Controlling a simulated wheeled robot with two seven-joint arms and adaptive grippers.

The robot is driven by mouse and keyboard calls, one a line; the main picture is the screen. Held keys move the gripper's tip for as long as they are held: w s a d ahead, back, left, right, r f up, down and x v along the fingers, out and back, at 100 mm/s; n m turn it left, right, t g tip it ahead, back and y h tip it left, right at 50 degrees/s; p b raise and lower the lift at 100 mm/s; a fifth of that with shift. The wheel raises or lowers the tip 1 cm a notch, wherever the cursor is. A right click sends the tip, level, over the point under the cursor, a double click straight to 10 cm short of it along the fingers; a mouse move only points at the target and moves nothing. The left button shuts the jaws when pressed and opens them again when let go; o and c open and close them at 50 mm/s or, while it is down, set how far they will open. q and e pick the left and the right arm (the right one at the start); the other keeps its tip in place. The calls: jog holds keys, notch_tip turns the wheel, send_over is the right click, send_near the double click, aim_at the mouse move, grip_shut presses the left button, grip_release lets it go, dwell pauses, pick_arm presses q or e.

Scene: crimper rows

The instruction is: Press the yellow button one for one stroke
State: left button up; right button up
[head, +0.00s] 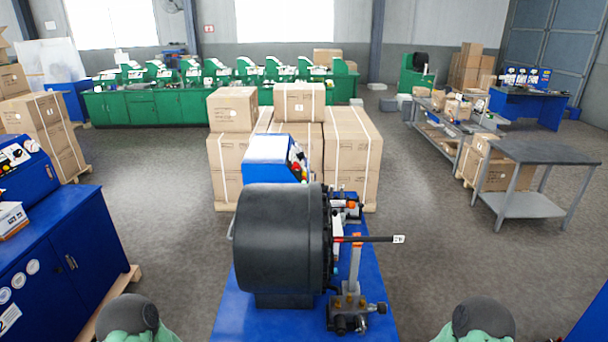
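A crimping machine with a large black drum (280,240) stands in front of me on a blue bench (228,318). Behind the drum is a blue control box (275,158). Its sloped right face carries several small buttons (297,168), with red and yellowish spots. They are too small for me to tell the yellow button apart for sure. The drum stands in front of the lower part of the box. Neither gripper is in view; only parts of my two arms show at the bottom left and bottom right edges.
A metal fixture (350,310) stands right of the drum, and a thin black rod (372,239) sticks out to the right. Stacked cartons (352,150) stand behind the control box. A blue cabinet (70,250) is at left, a grey table (540,151) at right. Floor between is clear.

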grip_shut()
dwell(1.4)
